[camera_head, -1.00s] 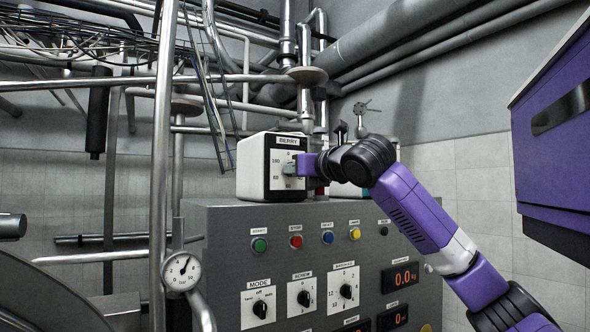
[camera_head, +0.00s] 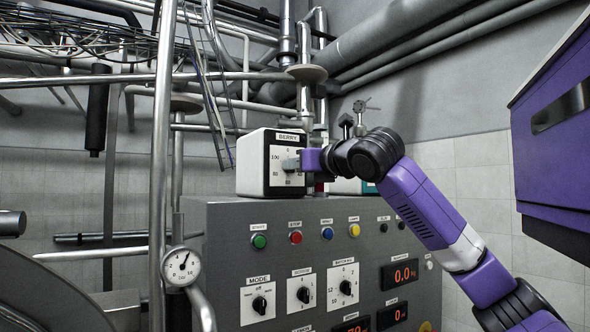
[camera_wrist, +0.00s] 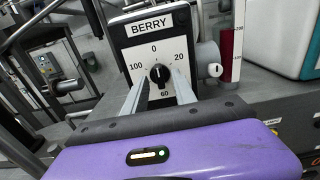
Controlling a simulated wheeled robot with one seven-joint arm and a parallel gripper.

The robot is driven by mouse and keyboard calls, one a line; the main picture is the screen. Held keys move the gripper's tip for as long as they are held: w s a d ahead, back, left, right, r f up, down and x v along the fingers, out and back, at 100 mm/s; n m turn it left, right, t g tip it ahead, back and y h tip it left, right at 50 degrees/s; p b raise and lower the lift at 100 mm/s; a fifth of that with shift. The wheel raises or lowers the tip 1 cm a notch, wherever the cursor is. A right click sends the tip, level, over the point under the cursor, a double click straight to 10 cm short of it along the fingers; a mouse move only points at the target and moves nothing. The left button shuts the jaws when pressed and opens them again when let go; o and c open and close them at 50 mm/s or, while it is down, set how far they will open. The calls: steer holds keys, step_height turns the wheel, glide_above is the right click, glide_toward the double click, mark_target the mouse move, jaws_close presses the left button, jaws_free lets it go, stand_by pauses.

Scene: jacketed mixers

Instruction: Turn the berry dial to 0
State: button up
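The berry dial is a black knob (camera_wrist: 159,74) on the white face of a box labelled BERRY (camera_head: 256,165). In the wrist view its scale shows 0 at the top, 20 at right, 60 at the bottom and 100 at left. The white mark on the knob appears to point up towards 0, but it is small. My gripper (camera_wrist: 160,78) is in front of the face with its two grey fingers apart, one on each side of the knob, and a gap seems to show on both sides. In the head view my gripper (camera_head: 291,164) hides the knob.
The box stands on a grey control cabinet (camera_head: 222,240) with coloured buttons, more dials and red displays. A teal and white box (camera_head: 350,187) stands right of it. A vertical pipe (camera_head: 161,150) and a gauge (camera_head: 181,267) are at left.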

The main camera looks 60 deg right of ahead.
steer(key=b+v, duration=0.1)
steer(key=v, duration=0.5)
steer(key=shift+b, duration=0.3)
steer(key=shift+f, duration=0.1)
